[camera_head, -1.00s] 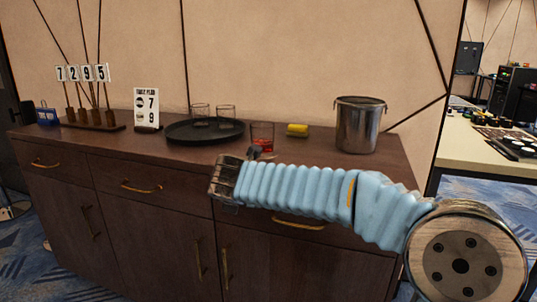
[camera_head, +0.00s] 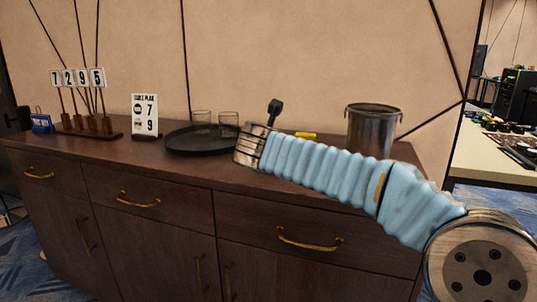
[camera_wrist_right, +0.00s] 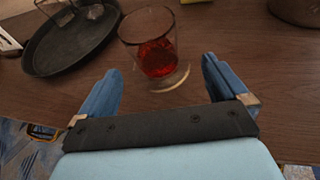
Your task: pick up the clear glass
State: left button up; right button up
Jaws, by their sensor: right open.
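Two empty clear glasses stand on the round black tray (camera_head: 190,150) in the head view, one on the left (camera_head: 201,120) and one on the right (camera_head: 228,121). In the right wrist view they show only partly at the top left. A clear glass with red liquid (camera_wrist_right: 150,42) stands upright on the wooden cabinet top, right of the tray. It is hidden behind my right arm in the head view. My right gripper (camera_wrist_right: 162,78) is open and empty, its fingers on either side of the near side of this glass, apart from it. My left gripper is out of view.
A metal bucket (camera_head: 370,130) stands on the right of the cabinet top (camera_head: 90,146), with a yellow object (camera_head: 306,134) left of it. A table sign (camera_head: 144,115), number cards on a stand (camera_head: 78,78) and a blue item (camera_head: 41,122) stand left.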

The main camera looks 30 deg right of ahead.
jog(key=x, duration=0.3)
jog(key=shift+w, duration=0.1)
jog(key=x, duration=0.5)
jog(key=shift+w+a+f, duration=0.15)
jog(key=shift+w+a, duration=0.05)
jog(key=shift+a, duration=0.05)
jog(key=c, duration=1.1)
jog(key=shift+c, duration=1)
